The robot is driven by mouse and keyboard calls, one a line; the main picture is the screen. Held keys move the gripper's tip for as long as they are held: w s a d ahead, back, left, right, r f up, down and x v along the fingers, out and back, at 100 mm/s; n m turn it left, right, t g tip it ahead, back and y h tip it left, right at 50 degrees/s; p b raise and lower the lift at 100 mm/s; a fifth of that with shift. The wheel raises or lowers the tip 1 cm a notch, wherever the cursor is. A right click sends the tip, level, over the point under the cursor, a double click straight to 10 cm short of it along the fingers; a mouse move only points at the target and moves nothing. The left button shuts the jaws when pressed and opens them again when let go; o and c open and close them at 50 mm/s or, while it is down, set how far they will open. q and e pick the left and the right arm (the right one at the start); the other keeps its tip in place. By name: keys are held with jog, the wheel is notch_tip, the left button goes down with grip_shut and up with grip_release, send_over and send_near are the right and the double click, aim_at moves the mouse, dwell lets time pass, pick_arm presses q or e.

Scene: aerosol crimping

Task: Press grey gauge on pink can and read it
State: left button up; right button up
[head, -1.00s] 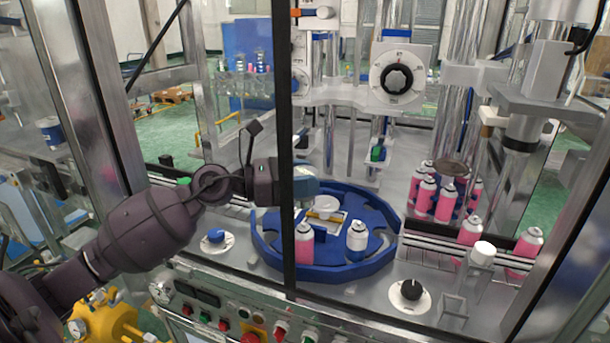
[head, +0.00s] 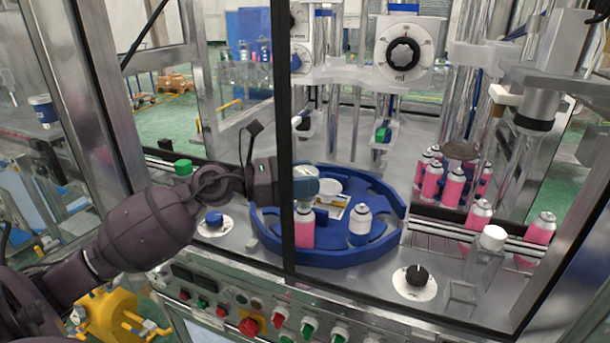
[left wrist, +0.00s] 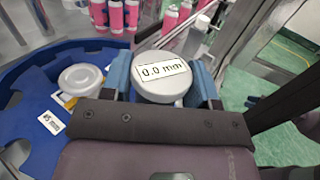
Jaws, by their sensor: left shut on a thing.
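My left gripper (head: 299,184) is shut on the grey gauge (left wrist: 163,88), which sits between the blue finger pads in the left wrist view. Its round face has a white display reading 0.0 mm. In the head view the gripper is directly over the pink can (head: 305,232), which stands upright at the front of the blue round tray (head: 345,255). The gripper is close above the can's top; I cannot tell whether the gauge touches it. In the left wrist view the can is hidden below the gauge.
A round white container (left wrist: 81,80) lies on the tray. Several other pink cans (head: 453,187) stand at the right. A dark frame post (head: 283,130) crosses in front of my gripper.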

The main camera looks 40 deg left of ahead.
jog(key=shift+s+d+f, duration=0.1)
jog(key=shift+s+f, duration=0.05)
jog(key=shift+s, duration=0.25)
pick_arm(q)
jog(key=shift+s+a, duration=0.1)
pick_arm(e)
jog(key=shift+w+r, duration=0.2)
jog(key=shift+w, duration=0.1)
jog(key=shift+w+r, duration=0.1)
jog(key=shift+w, duration=0.1)
jog(key=shift+s+f, duration=0.2)
jog(key=shift+s, duration=0.3)
pick_arm(q)
jog(key=shift+f, duration=0.1)
pick_arm(e)
jog(key=shift+f, duration=0.1)
pick_arm(q)
jog(key=shift+f, duration=0.2)
pick_arm(e)
jog(key=shift+w, duration=0.45)
pick_arm(q)
jog(key=shift+f, duration=0.2)
pick_arm(e)
jog(key=shift+s+f, duration=0.2)
jog(key=shift+f, duration=0.05)
